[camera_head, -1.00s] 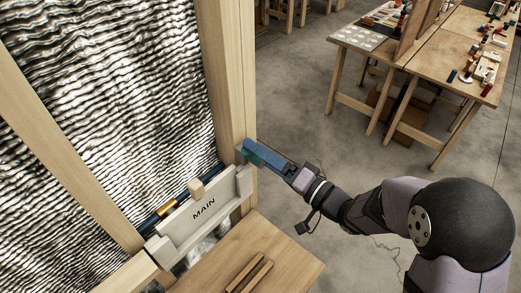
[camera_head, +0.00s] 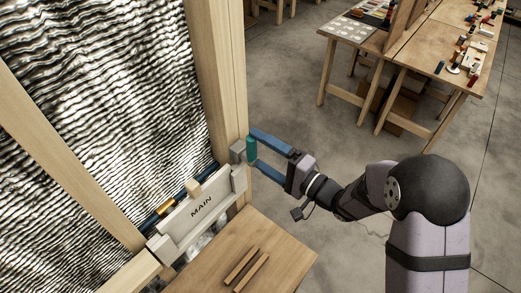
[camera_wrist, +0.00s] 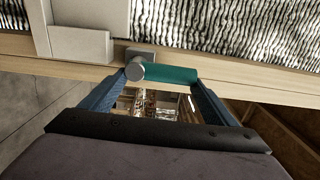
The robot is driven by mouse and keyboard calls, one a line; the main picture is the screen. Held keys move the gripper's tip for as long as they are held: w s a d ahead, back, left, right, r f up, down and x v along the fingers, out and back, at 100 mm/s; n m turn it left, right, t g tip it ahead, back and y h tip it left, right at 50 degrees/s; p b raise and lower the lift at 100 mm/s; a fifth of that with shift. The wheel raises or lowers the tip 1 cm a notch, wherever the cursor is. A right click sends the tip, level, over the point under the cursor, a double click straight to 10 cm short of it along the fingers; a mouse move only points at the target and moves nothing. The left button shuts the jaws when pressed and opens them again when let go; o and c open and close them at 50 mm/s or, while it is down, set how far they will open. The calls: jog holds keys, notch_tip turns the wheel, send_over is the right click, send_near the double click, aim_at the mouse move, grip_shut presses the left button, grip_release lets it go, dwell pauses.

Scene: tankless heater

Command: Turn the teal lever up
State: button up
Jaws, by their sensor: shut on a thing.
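The teal lever (camera_head: 252,149) is on a grey fitting (camera_head: 238,151) at the wooden post, right of the MAIN panel. It stands about upright in the head view. In the wrist view the teal lever (camera_wrist: 172,74) runs sideways from a round grey pivot (camera_wrist: 135,69). My gripper (camera_head: 255,149) has its blue fingers wide apart, one above and one below the lever, and is shut on it end to end. In the wrist view my gripper (camera_wrist: 162,80) has one finger by the pivot end and the other at the lever's free end.
The white MAIN panel (camera_head: 200,208) and a blue pipe (camera_head: 173,203) are left of the lever. A wooden table (camera_head: 285,240) with two wooden strips is below.

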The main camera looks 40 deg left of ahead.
jog(key=shift+r, duration=0.15)
jog(key=o, duration=1.5)
jog(key=shift+c, duration=0.2)
jog(key=d+b, duration=0.3)
jog(key=d, duration=0.4)
jog(key=shift+d, duration=0.15)
